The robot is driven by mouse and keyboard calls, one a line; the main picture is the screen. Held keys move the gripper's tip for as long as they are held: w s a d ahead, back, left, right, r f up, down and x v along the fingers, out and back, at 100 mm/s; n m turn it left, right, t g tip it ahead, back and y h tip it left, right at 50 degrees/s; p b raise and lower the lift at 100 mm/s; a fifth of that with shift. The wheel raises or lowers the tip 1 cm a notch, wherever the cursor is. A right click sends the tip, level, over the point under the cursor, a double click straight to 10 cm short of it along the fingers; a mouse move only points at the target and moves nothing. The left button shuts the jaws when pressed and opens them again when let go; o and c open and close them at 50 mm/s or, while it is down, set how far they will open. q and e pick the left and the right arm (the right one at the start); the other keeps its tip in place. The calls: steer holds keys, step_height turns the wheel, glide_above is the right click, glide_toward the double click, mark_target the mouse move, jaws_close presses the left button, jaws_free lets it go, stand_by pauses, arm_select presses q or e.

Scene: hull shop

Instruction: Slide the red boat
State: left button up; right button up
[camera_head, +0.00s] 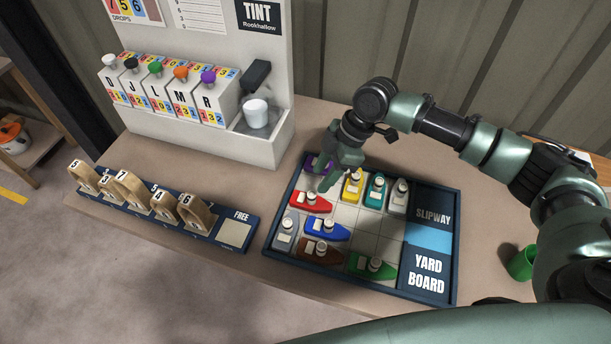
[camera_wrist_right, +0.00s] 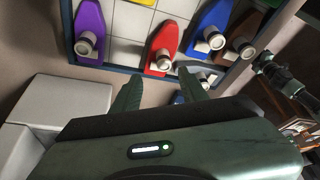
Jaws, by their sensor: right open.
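The red boat (camera_head: 312,203) lies lengthwise across the left part of the yard board (camera_head: 270,239), its pointed end to the right and a white cabin on top. My right gripper (camera_head: 327,180) is open just above and behind it. In the right wrist view the red boat (camera_wrist_right: 165,42) is ahead of my open right gripper (camera_wrist_right: 158,88), its white cabin end nearest the fingers. Nothing is between the fingers, and whether they touch the boat cannot be told.
A purple boat (camera_head: 317,164) is partly hidden by my right gripper. A blue boat (camera_head: 327,230) sits in front of the red one; bare squares lie to its right. The slipway (camera_head: 430,238) is at the board's right edge. A green cup (camera_head: 522,264) stands right of the board.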

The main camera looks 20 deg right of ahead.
mark_target(312, 193)
steer(key=shift+a+f, duration=0.2)
steer(key=shift+f, duration=0.15)
steer(key=f, duration=0.1)
steer(key=a+f, duration=0.1)
steer(key=s+f+p, duration=0.1)
steer(key=shift+a, duration=0.25)
steer(key=shift+w+x, duration=0.2)
steer(key=shift+x, duration=1)
steer(key=shift+w+f, duration=0.1)
steer(key=shift+f, duration=0.25)
steer(key=shift+a+f, duration=0.1)
steer(key=c, duration=0.7)
jaws_close()
arm_select(q)
steer(key=s, duration=0.1)
steer(key=s+r, duration=0.1)
steer(key=shift+s+r, duration=0.2)
steer(key=shift+s, duration=0.15)
